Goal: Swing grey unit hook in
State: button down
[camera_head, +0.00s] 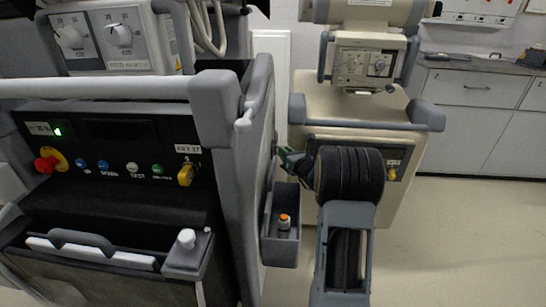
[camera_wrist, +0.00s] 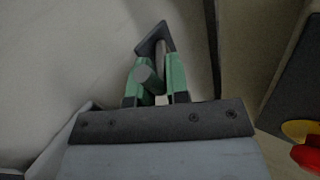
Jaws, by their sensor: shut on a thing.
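The grey unit (camera_head: 250,190) is the cart at the left, its side panel facing my gripper. My gripper (camera_head: 287,158) has green fingers and is at that side panel, above a small grey bin. In the wrist view my gripper (camera_wrist: 158,80) is shut on a grey rod-like piece, the hook (camera_wrist: 148,76), with its round end showing between the fingers. The hook leads up to a dark angular bracket (camera_wrist: 152,40) on a pale panel. In the head view the hook is mostly hidden by the gripper and too small to tell its angle.
The grey bin (camera_head: 280,247) on the cart's side holds an orange-capped bottle (camera_head: 284,222). A beige cart (camera_head: 315,105) stands close behind my arm. Open floor (camera_head: 450,240) lies at the right. A red knob (camera_wrist: 307,157) shows at the wrist view's lower right.

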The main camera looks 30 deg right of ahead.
jog(key=c, duration=1.2)
grip_release()
jog(key=shift+o, duration=0.2)
jog(key=shift+s, duration=0.1)
jog(key=s+d+p, duration=0.1)
jog(key=s+p, duration=0.3)
jog(key=s, duration=0.9)
jog(key=shift+s+d, duration=0.25)
jog(key=shift+d, duration=0.05)
jog(key=shift+c, duration=0.5)
